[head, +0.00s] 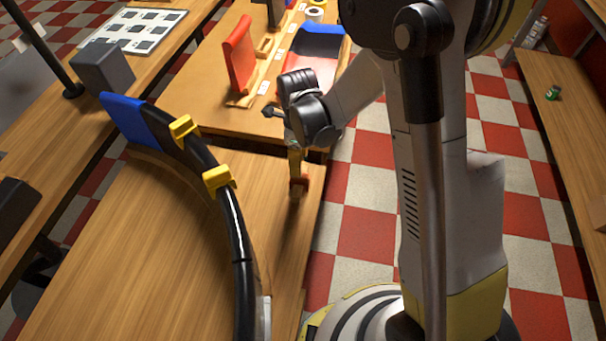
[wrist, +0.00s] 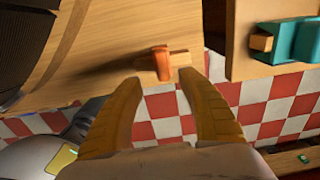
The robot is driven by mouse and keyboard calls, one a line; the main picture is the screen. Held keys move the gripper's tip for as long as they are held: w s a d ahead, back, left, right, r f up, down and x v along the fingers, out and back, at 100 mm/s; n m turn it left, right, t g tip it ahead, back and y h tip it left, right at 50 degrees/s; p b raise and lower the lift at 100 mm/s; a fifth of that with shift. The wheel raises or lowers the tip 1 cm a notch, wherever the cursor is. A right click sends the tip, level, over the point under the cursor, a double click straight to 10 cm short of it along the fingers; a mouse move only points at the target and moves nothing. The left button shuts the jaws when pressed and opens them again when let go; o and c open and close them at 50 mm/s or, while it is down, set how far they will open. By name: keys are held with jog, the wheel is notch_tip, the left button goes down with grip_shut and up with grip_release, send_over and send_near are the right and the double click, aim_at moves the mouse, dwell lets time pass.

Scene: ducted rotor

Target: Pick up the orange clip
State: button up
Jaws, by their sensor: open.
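The orange clip (wrist: 161,63) stands near the table's edge in the wrist view, beside a small wooden piece (wrist: 180,58). In the head view the clip (head: 299,184) shows as a small reddish-orange shape just below my gripper (head: 296,170). My gripper (wrist: 163,79) is open and points down at the clip. In the wrist view its two yellow-brown fingers lie to either side of the clip's line, with nothing between them. I cannot tell the exact height gap between the fingertips and the clip.
A black curved duct piece (head: 205,155) with a blue end and two yellow clips (head: 218,178) arcs over the same wooden table (head: 120,250). A second table (head: 190,85) behind holds a red upright part (head: 239,55) and a red-blue tray (head: 318,45). Checkered floor lies right.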

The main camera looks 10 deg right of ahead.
aim_at(300, 180)
jog(key=f+b, duration=0.3)
jog(key=f, duration=0.5)
jog(key=shift+w+b, duration=0.2)
jog(key=shift+b, duration=0.1)
jog(key=shift+d, duration=0.1)
grip_shut()
